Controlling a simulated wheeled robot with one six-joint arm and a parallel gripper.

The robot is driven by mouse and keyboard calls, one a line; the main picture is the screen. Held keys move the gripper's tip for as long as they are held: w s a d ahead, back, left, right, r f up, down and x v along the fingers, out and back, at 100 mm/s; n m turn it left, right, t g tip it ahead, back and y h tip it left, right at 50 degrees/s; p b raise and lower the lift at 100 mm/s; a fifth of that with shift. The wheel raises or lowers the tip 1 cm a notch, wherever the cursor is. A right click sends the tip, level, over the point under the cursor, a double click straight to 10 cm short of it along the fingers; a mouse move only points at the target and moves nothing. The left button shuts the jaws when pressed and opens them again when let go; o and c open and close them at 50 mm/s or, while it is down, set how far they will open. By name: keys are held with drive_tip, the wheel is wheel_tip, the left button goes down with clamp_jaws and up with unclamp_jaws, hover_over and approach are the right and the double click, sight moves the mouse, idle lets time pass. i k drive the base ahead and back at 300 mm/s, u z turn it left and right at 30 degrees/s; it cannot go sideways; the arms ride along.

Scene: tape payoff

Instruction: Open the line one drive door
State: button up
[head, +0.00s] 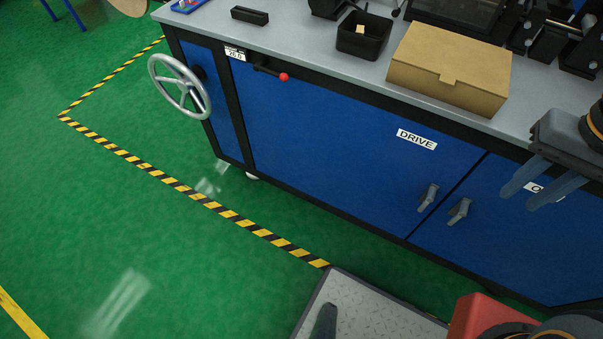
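The drive door (330,145) is a wide blue panel in the front of the workbench, with a white DRIVE label (417,139). It is closed, flush with the frame. Its grey handle (428,197) sits near its lower right edge. My gripper (516,203) is at the right, in front of the neighbouring blue door (500,245). Its two dark blue-grey fingers are apart with nothing between them. It is to the right of the drive handle and not touching it. The gripper partly hides the neighbouring door's label (533,187).
The neighbouring door has its own grey handle (460,210). A silver handwheel (180,87) and a red-knobbed lever (271,72) stick out at the left. A cardboard box (450,68) and black bin (363,35) stand on the bench. Green floor in front is clear, with striped tape (195,195).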

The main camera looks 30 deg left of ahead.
sight(374, 165)
drive_tip(key=u, duration=0.35)
drive_tip(key=k, duration=0.45)
drive_tip(key=u, duration=0.7)
drive_tip(key=i, duration=0.5)
drive_tip(key=z, duration=1.1)
drive_tip(key=k, duration=1.2)
drive_tip(key=u, duration=1.15)
